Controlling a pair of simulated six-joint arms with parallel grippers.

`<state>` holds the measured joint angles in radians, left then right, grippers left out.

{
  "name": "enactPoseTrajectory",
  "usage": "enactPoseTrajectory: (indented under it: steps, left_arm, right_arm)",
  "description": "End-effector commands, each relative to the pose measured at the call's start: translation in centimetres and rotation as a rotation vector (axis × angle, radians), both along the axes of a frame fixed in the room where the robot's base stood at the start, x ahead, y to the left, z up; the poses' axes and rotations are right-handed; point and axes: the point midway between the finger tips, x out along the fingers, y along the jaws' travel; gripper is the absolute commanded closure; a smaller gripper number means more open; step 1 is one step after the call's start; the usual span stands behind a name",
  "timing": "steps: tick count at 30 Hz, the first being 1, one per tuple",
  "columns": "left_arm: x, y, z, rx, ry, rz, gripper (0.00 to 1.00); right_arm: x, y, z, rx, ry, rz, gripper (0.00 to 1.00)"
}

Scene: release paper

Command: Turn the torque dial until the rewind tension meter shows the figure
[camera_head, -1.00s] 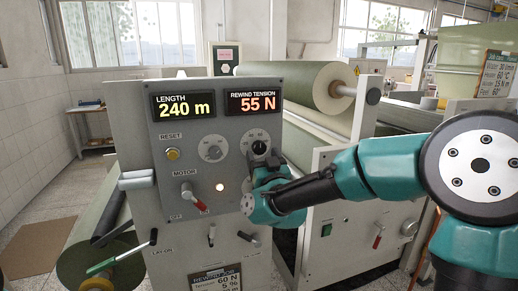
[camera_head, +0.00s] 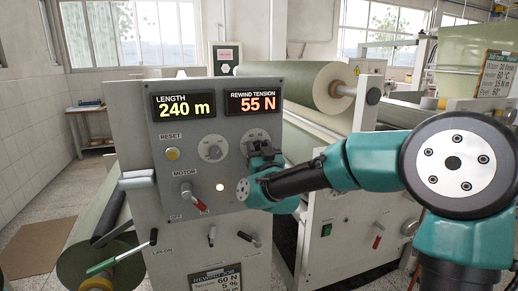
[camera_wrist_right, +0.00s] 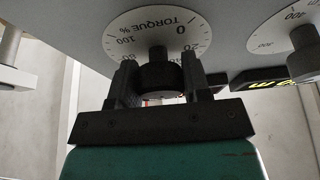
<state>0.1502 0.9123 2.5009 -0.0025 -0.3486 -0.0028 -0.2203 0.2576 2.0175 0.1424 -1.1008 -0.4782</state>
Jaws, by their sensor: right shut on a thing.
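The torque dial's black knob (camera_wrist_right: 158,78) sits on a white plate marked "TORQUE %" (camera_wrist_right: 150,22) in the right wrist view. My right gripper (camera_wrist_right: 158,70) is shut on this knob, with one finger on each side of it. In the head view, the gripper (camera_head: 260,150) covers the knob, and only the upper part of the dial plate (camera_head: 250,134) shows. The rewind tension meter (camera_head: 254,102) at the panel's top right reads 55 N. A card (camera_head: 216,277) at the bottom lists tension 60 N. My left gripper is not in view.
A length display (camera_head: 184,106) reads 240 m. A second dial (camera_head: 212,149), a yellow reset button (camera_head: 172,153) and a red-tipped motor lever (camera_head: 193,200) are left of my gripper. Levers (camera_head: 249,238) stick out below. A large paper roll (camera_head: 295,82) is behind right.

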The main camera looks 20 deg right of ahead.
Motion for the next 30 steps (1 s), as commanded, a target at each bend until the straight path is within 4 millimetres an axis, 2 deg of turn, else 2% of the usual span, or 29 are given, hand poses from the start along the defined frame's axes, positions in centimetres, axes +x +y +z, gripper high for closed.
enactPoseTrajectory:
  steps: [1, 5, 8, 17, 25, 26, 30]
  left_arm:
    - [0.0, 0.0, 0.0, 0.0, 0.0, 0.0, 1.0]
    - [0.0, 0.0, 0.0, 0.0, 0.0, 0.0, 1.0]
    - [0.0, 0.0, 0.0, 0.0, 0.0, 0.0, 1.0]
    - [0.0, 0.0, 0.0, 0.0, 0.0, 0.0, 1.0]
    - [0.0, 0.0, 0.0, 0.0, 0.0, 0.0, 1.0]
    - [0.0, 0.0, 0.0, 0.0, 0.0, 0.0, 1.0]
    - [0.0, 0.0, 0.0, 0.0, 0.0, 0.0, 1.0]
  right_arm:
    - [-0.01, 0.0, 0.0, 0.0, 0.0, 0.0, 0.69]
    - [-0.01, 0.0, 0.0, 0.0, 0.0, 0.0, 0.8]
    - [0.0, 0.03, 0.01, 0.014, -0.001, 0.0, 0.8]
    - [-0.01, 0.05, 0.01, 0.202, -0.011, 0.0, 0.8]
    - [-0.01, 0.02, -0.02, 0.21, -0.012, 0.001, 0.8]
    - [-0.01, 0.02, -0.02, 0.21, -0.012, 0.001, 0.53]
    - [-0.01, 0.02, -0.02, 0.21, -0.012, 0.0, 0.4]
